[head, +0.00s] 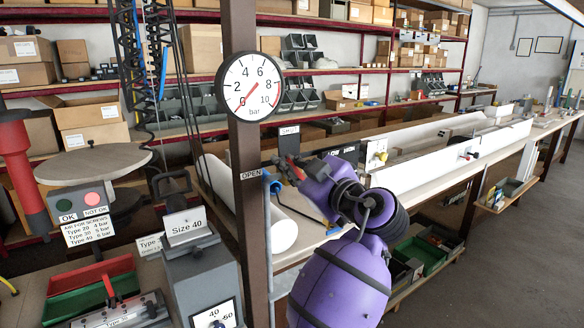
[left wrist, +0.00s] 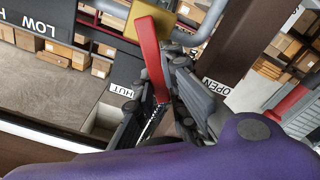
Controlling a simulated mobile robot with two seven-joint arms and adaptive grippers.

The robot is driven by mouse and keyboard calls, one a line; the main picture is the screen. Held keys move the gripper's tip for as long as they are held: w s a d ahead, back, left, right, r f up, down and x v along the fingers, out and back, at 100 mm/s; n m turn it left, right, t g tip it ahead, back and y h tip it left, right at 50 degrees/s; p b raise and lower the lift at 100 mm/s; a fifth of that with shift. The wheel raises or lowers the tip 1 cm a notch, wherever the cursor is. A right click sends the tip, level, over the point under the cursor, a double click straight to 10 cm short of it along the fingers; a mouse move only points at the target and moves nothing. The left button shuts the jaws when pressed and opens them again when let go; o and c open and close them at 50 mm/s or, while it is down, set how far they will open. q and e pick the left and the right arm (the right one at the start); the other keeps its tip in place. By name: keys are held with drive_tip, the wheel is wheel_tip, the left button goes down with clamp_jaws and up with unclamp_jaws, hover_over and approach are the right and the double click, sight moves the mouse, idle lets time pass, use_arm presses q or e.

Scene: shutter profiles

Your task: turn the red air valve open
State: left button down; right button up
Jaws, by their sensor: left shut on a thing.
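The red air valve handle (left wrist: 150,52) is a flat bar hanging from a yellow valve body (left wrist: 131,22) in the left wrist view. Its lower end is between the fingers of my left gripper (left wrist: 163,108), which is shut on it. The handle lies between the "SHUT" label (left wrist: 121,91) and the "OPEN" label (left wrist: 217,88), nearer "SHUT". In the head view my left gripper (head: 291,172) is at the post, and my purple arm hides most of the valve. My right gripper is out of view.
A pressure gauge (head: 249,87) is on the brown post (head: 250,200); its red needle lies slanted, with one end near 0. A bench with a long white profile (head: 450,158) extends right; a grey "Size 40" box (head: 198,265) stands left.

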use_arm(q)
drive_tip(key=c, duration=1.8)
unclamp_jaws()
drive_tip(key=shift+o, duration=0.2)
drive_tip(key=v, duration=1.2)
drive_tip(key=shift+c, duration=0.3)
